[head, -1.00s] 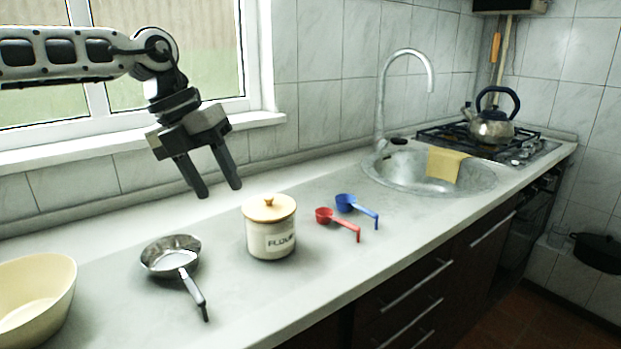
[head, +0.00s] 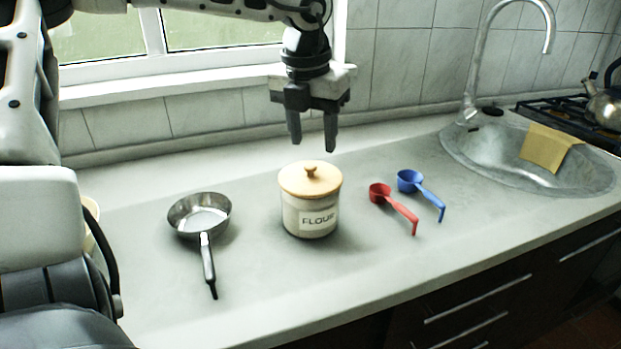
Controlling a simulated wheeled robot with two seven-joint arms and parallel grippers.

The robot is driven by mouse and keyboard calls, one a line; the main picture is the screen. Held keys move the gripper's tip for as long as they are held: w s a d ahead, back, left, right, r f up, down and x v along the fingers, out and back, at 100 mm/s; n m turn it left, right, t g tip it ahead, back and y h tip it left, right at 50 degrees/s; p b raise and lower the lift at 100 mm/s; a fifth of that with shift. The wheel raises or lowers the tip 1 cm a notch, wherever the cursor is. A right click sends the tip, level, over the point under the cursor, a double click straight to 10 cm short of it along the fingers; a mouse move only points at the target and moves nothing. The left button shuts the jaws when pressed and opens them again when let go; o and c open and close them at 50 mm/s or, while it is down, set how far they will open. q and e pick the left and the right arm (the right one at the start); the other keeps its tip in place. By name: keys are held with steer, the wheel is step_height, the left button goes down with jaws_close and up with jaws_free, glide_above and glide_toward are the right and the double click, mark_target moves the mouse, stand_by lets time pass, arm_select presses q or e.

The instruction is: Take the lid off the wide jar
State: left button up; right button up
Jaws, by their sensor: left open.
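The wide jar (head: 292,216) is a cream enamel pot with a FLOUR label, upright in the middle of the counter. Its wooden lid (head: 326,182) with a small round knob (head: 310,168) sits on top of it. My left gripper (head: 314,146) points down with its fingers apart and empty. In the picture it is just above the lid's knob, apart from it. The right gripper does not show.
A small steel pan (head: 200,213) lies left of the jar, its handle toward the front. A red scoop (head: 392,205) and a blue scoop (head: 418,189) lie to the right. Beyond are the sink (head: 475,165) with a yellow cloth (head: 549,147) and a tap (head: 480,60).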

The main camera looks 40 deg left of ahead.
mark_target(310, 165)
arm_select(q)
steer(key=shift+w+a+f+p, duration=0.1)
steer(key=shift+a+f+p, duration=0.1)
steer(key=shift+f, duration=1.2)
steer(key=shift+a+f+p, duration=0.15)
steer(key=shift+a+f, duration=0.05)
steer(key=shift+f, duration=1.15)
jaws_close()
